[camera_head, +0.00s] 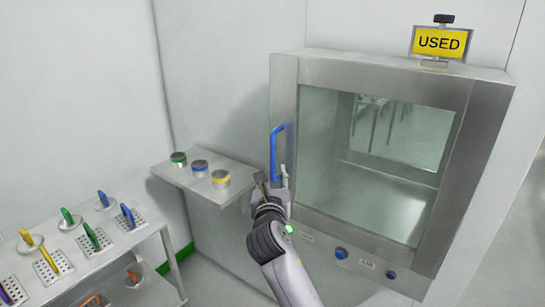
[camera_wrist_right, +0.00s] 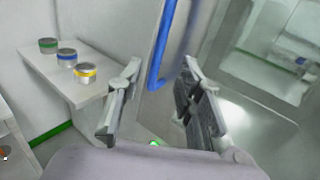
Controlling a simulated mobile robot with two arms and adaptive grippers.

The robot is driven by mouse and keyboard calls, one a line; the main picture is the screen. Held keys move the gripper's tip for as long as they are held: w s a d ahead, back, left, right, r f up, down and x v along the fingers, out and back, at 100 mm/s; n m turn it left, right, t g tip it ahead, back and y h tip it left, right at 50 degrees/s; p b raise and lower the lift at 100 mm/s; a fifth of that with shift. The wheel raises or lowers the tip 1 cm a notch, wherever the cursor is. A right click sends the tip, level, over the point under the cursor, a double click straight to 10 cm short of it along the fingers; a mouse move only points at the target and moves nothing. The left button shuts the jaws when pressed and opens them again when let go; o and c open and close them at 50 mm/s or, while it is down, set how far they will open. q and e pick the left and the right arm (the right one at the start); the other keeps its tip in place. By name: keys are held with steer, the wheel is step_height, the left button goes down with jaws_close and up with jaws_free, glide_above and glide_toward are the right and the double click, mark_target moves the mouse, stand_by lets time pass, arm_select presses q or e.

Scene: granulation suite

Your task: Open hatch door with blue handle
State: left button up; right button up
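The hatch is a steel-framed box in the wall with a glass door (camera_head: 330,150), which looks shut. Its blue handle (camera_head: 274,150) is an upright bar on the left side of the door. It also shows in the right wrist view as a blue bar (camera_wrist_right: 163,45), beyond and between my fingertips. My right gripper (camera_head: 272,180) is at the handle's lower end in the head view. In the right wrist view the gripper (camera_wrist_right: 161,68) is open with its fingers wide apart and nothing held. Contact with the handle cannot be told. My left gripper is not in view.
A wall shelf (camera_head: 190,184) left of the hatch bears round containers with green, blue and yellow bands, close to my right gripper. A steel rack (camera_head: 150,222) with colored-handled tools stands at the lower left. A yellow "USED" sign (camera_head: 438,42) tops the hatch.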

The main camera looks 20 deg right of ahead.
mark_target(272, 159)
steer(key=x, duration=0.9)
steer(key=shift+w+d, duration=0.15)
steer(key=shift+w, duration=0.3)
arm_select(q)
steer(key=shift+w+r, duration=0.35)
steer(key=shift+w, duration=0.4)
arm_select(e)
steer(key=shift+w, duration=0.1)
steer(key=shift+c, duration=0.5)
jaws_close()
